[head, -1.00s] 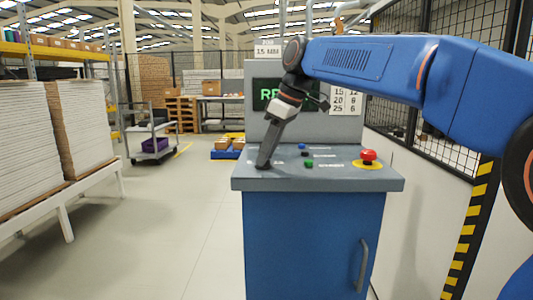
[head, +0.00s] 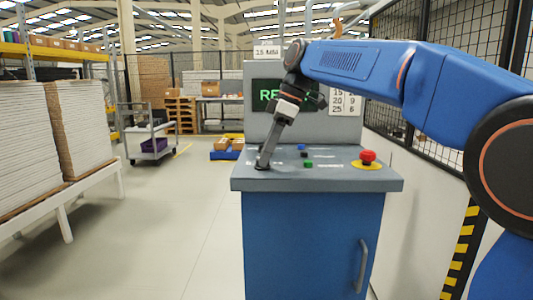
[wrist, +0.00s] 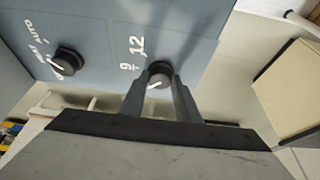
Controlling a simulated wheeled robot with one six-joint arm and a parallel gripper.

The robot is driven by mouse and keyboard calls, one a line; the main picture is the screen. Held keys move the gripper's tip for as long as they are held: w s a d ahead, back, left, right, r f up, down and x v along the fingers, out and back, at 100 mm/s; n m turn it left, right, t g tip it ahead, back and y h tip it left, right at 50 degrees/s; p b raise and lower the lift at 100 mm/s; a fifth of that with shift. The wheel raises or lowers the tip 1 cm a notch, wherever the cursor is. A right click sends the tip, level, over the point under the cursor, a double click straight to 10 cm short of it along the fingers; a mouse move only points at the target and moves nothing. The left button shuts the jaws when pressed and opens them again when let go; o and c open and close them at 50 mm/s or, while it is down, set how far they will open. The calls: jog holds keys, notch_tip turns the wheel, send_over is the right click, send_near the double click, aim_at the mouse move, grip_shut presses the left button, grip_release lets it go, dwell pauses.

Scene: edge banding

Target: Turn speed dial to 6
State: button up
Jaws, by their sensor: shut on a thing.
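The control cabinet's grey panel (head: 345,183) carries the controls. In the wrist view a round black dial (wrist: 160,70) with a white pointer line sits between the two fingers of my gripper (wrist: 160,88), which is shut on it. The printed numbers 12 and what looks like 9 or 6 are beside it; the other marks are hidden by the fingers. In the head view my gripper (head: 263,163) reaches down to the panel's left side and hides the dial. A second black knob (wrist: 67,61) with printed labels lies to the left in the wrist view.
A red mushroom button (head: 368,156) on a yellow disc, a green button (head: 308,164) and a blue button (head: 301,147) stand right of my gripper. A screen (head: 268,95) and a number card (head: 346,102) are behind. Mesh fencing (head: 440,120) runs along the right.

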jog(key=o, duration=1)
jog(key=shift+o, duration=0.2)
jog(key=v, duration=1.7)
jog(key=shift+d, duration=0.15)
jog(key=shift+s+r, duration=0.1)
